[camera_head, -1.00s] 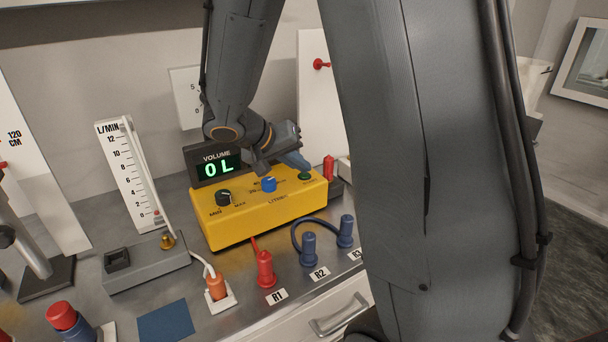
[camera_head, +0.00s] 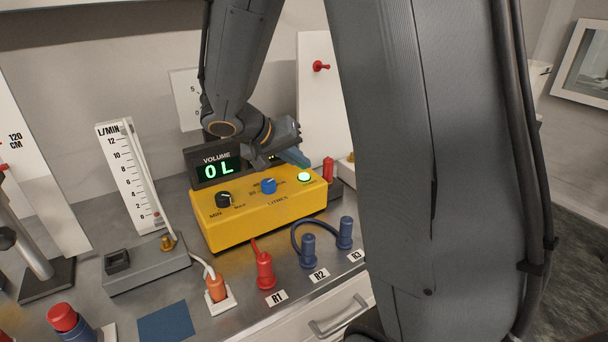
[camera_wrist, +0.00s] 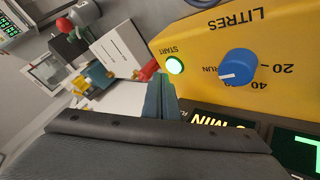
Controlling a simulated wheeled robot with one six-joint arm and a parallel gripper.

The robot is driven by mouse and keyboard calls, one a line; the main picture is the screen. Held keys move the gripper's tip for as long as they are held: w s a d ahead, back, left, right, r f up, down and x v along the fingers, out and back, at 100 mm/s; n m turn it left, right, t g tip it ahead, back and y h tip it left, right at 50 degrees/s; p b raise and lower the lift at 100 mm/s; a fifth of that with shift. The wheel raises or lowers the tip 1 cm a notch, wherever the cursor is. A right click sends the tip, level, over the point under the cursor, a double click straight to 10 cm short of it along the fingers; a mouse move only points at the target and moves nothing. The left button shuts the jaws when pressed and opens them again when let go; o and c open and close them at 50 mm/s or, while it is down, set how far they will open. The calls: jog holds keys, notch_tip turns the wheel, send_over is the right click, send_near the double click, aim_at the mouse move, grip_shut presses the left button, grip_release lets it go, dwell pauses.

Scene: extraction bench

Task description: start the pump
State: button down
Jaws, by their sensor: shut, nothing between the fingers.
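The yellow pump box (camera_head: 240,225) stands on the bench, with a black knob (camera_head: 223,199) marked MIN and MAX and a blue LITRES knob (camera_head: 268,186) on top. Its round START button (camera_head: 304,177) glows bright green; it also shows lit in the wrist view (camera_wrist: 175,65). The volume display (camera_head: 217,168) behind the box reads "0 L". My gripper (camera_head: 298,158) is shut and empty, just above and behind the START button, apart from it. In the wrist view its blue-grey fingers (camera_wrist: 161,98) point toward the button's side.
A flow gauge (camera_head: 130,175) marked L/MIN stands left of the box. Plugs in front include a red one at R1 (camera_head: 265,270) and blue ones at R2 (camera_head: 308,251) and R3 (camera_head: 345,232). A red post (camera_head: 328,169) stands close right of the box.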

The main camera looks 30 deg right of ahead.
aim_at(300, 177)
jog(key=shift+r+p, duration=1.25)
jog(key=shift+r, duration=1.3)
jog(key=shift+a+f, duration=0.1)
